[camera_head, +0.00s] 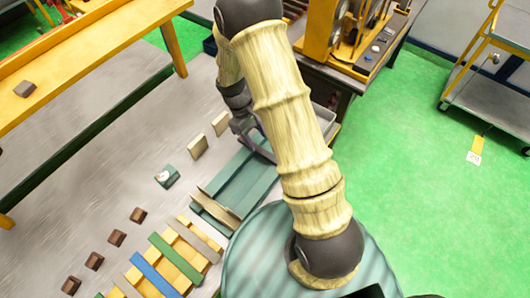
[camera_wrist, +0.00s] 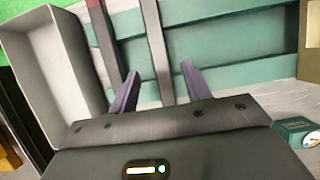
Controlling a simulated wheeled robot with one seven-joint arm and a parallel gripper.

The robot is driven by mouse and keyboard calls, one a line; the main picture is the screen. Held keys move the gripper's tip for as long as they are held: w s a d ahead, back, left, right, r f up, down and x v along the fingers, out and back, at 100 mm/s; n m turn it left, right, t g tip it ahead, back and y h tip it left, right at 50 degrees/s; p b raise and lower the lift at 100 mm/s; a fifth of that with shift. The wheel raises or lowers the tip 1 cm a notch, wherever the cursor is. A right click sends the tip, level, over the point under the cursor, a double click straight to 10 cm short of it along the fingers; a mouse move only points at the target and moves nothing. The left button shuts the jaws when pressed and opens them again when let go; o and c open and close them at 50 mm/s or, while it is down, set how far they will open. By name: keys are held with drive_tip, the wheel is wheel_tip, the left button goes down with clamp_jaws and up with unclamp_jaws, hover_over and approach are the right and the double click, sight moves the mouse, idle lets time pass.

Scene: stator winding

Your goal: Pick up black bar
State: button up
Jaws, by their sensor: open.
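In the wrist view a dark bar (camera_wrist: 157,48) lies across teal slats (camera_wrist: 222,40), running away from me. A second dark, slightly reddish bar (camera_wrist: 103,35) lies to its left, roughly parallel. I take one of these for the black bar; the colours do not settle which. My gripper (camera_wrist: 160,70) is open, its two purple fingers apart. The right-hand bar shows between the fingers, and nothing is seen gripped. In the head view my gripper (camera_head: 249,136) is over the far end of the teal slats (camera_head: 237,176); my arm partly hides that area and the bars.
A pale grey bin (camera_wrist: 62,62) stands close left of the fingers in the wrist view. A small teal block with a dial (camera_wrist: 300,132) lies at right. In the head view, coloured bars (camera_head: 152,272) and several brown blocks (camera_head: 117,238) lie nearer on the grey table (camera_head: 110,165).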

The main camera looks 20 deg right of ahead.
sight(263, 152)
drive_tip(key=p+x, duration=0.2)
drive_tip(key=x, duration=0.2)
drive_tip(key=shift+s+d+f, duration=0.1)
drive_tip(key=shift+f, duration=0.45)
drive_tip(key=shift+s, duration=0.1)
drive_tip(key=shift+s, duration=0.1)
clamp_jaws()
